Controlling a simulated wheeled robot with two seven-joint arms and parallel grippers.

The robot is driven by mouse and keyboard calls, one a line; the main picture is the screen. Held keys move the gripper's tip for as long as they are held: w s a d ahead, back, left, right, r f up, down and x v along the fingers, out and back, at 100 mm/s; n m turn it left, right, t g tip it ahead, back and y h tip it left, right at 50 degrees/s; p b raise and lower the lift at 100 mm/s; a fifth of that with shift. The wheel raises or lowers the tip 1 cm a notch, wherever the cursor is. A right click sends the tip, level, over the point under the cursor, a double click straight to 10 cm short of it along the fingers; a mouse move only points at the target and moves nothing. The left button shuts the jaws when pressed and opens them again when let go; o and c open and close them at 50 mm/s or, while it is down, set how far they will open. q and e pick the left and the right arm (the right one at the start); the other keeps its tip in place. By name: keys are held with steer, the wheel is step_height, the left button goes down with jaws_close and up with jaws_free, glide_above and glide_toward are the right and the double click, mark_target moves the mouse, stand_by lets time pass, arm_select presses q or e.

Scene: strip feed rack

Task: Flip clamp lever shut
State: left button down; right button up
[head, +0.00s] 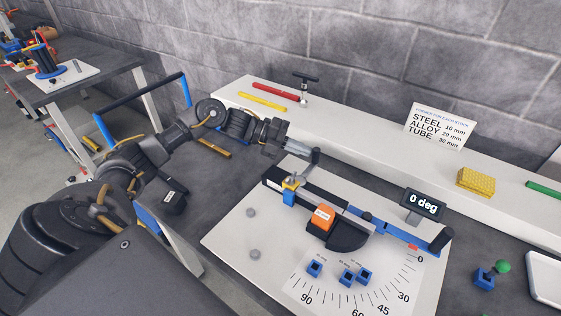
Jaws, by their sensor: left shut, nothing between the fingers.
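The clamp (290,195) is a small blue and metal piece on the black rail at the left of the white bending plate (238,238). A grey lever-like part (307,168) rises from it, tilted up toward my left gripper. My left gripper (303,151) is shut and empty, just above and behind the clamp, close to the top of that part. I cannot tell whether they touch. My right gripper is not in view.
An orange labelled block (322,217) and a black round former (347,236) sit beside the blue bending arm (385,232). A display (424,203) reads 0 deg. A white shelf (365,137) holds red and yellow strips behind. Small blue blocks (315,268) stand at the front.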

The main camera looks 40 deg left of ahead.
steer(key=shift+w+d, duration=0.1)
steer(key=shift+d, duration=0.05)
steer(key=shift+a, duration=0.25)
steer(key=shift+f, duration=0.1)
